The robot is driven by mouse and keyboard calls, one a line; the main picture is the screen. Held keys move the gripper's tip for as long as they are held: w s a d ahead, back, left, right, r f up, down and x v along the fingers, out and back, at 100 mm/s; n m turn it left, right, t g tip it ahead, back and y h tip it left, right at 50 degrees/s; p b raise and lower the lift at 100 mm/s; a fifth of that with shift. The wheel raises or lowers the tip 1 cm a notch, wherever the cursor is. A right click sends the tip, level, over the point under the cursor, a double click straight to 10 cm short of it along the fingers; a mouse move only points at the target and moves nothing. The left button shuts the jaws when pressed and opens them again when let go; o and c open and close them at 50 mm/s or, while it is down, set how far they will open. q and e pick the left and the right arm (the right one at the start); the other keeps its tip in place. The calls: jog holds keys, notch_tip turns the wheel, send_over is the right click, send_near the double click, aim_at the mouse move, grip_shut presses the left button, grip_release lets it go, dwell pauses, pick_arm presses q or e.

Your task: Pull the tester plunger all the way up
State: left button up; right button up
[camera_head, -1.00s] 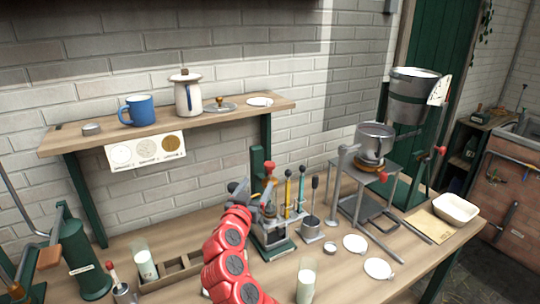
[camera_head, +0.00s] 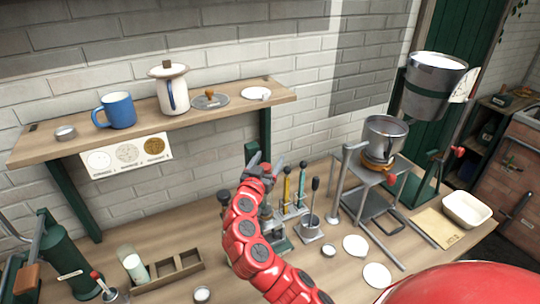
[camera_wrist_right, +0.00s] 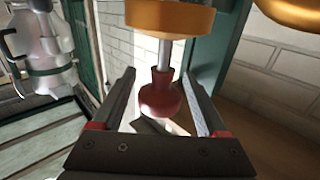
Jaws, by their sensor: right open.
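The tester (camera_head: 278,243) stands on the bench in the head view, mostly hidden behind my right arm. In the right wrist view the plunger's red knob (camera_wrist_right: 160,97) sits on a thin metal rod (camera_wrist_right: 165,52) joined to a brass collar (camera_wrist_right: 170,16). My right gripper's two fingers (camera_wrist_right: 160,82) are open on either side of the knob, with gaps visible on both sides. The knob is hidden in the head view. My left gripper is out of view.
A metal stand with a pot (camera_head: 384,135) is farther right. A wooden shelf (camera_head: 210,118) with a mug and pot is above left.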

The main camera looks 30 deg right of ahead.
jog(key=shift+s, duration=0.1)
jog(key=shift+c, duration=0.3)
grip_shut()
dwell(0.9)
